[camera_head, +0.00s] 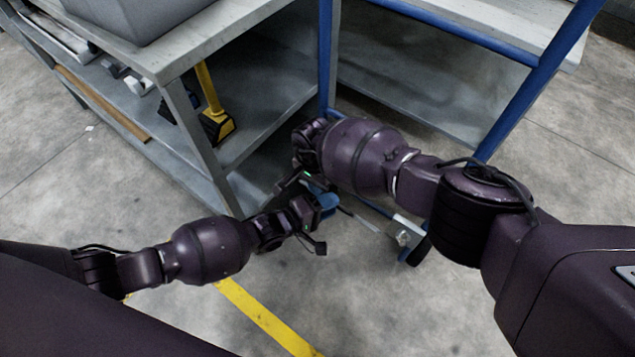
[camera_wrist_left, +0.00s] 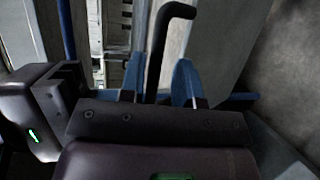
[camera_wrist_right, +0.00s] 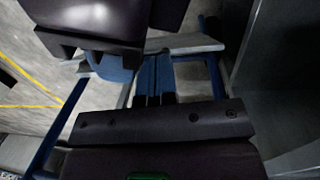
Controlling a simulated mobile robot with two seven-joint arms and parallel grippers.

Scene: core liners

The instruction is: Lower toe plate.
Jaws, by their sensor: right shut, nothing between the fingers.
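In the right wrist view a grey plate (camera_wrist_right: 185,43) lies across blue rails beyond my fingers. My right gripper (camera_wrist_right: 155,75) has its blue fingers together, empty. My left gripper (camera_wrist_left: 158,82) has its blue fingers apart, with a bent black rod (camera_wrist_left: 157,55) showing between or behind them; contact cannot be told.
A grey workbench (camera_head: 180,50) with a lower shelf stands at the left, holding a yellow and black tool (camera_head: 216,122). A yellow line (camera_head: 262,312) crosses the floor. Open floor lies in front.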

